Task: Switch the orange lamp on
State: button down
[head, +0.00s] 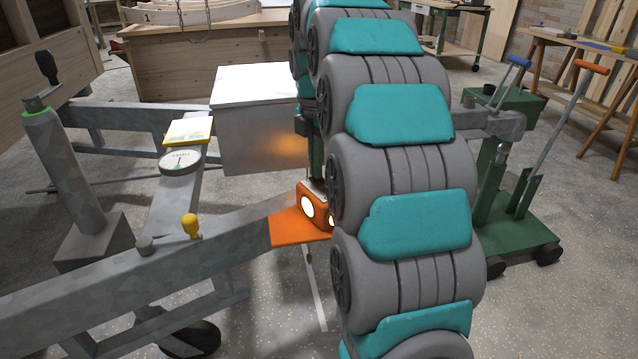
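The orange lamp (308,202) sits on the galvanised trailer beam, just left of my arm. It has round lenses that glow bright white, and a warm orange glow shows on the side of the white box behind it. An orange plate (290,228) is under the lamp. My grey and teal arm covers the lamp's right part. A dark green upright piece stands right behind and above the lamp; I cannot tell what it belongs to. I cannot make out my gripper, as the arm hides that area. No switch on the lamp can be made out.
A white box (255,130) stands behind the beam. A round dial (180,161), a yellow knob (190,226) and a yellow-and-white block (188,131) are on the trailer frame (110,268). A green trolley jack (510,225) stands at right. Speckled floor is free around it.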

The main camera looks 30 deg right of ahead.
aim_at(315, 180)
notch_tip(315, 180, up, 7)
jog(key=p, duration=0.3)
jog(key=shift+p, duration=0.3)
dwell(0.5)
jog(key=shift+f, duration=0.1)
jog(key=s+a+f+m, duration=0.5)
jog(key=s+m, duration=0.2)
jog(key=s, duration=0.4)
jog(key=s+a+f+m+g, duration=0.1)
jog(key=s+a+f+m, duration=0.4)
jog(key=s, duration=0.6)
jog(key=s+a+f+m, duration=0.5)
jog(key=s+m, duration=0.3)
jog(key=s, duration=0.3)
jog(key=shift+f+m+g, duration=0.4)
jog(key=shift+f, duration=0.1)
